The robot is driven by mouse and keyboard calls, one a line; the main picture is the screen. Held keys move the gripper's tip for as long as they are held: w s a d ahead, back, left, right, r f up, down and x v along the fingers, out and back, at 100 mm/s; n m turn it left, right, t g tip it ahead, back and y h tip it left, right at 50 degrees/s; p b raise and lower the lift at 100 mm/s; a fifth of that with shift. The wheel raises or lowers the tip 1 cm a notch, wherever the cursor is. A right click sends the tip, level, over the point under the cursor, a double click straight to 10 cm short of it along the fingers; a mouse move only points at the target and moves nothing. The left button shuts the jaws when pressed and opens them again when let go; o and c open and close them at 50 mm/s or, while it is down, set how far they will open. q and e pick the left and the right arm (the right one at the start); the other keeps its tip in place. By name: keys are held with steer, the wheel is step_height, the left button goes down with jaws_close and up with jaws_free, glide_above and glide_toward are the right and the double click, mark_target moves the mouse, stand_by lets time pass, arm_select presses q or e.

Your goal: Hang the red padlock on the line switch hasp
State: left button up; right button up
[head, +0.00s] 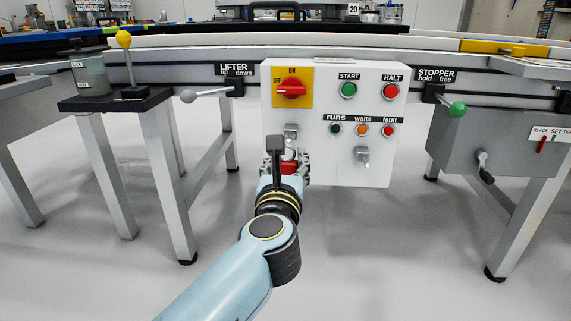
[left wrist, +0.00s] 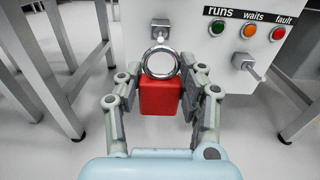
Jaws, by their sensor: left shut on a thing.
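My left gripper (head: 288,163) is in front of the white control box and shut on the red padlock (left wrist: 160,97). In the left wrist view its two fingers (left wrist: 160,100) flank the padlock body. The padlock's shiny shackle (left wrist: 160,61) points up, towards a metal hasp (left wrist: 160,30) on the box's face. The shackle's top overlaps the hasp's lower end in that view; I cannot tell if they touch or link. In the head view the hasp (head: 291,131) sits below the red line switch (head: 291,89) on its yellow plate. The padlock (head: 289,168) is partly hidden by my gripper.
The white box (head: 335,175) carries start and halt buttons, indicator lamps and a second metal fitting (head: 362,155) at lower right. A lifter lever (head: 190,96) is to the left and a green-knobbed stopper lever (head: 457,109) to the right. Floor below the box is clear.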

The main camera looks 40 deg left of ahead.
arm_select(q)
steer(key=f+x, duration=0.1)
steer(key=x, duration=0.7)
steer(key=shift+w, duration=0.2)
arm_select(e)
steer(key=shift+w, duration=0.1)
stand_by(0.6)
arm_select(q)
steer(key=shift+a, duration=0.1)
steer(key=o, duration=1.3)
steer(key=shift+f, duration=0.1)
steer(key=shift+s, duration=0.1)
steer(key=shift+v, duration=2.1)
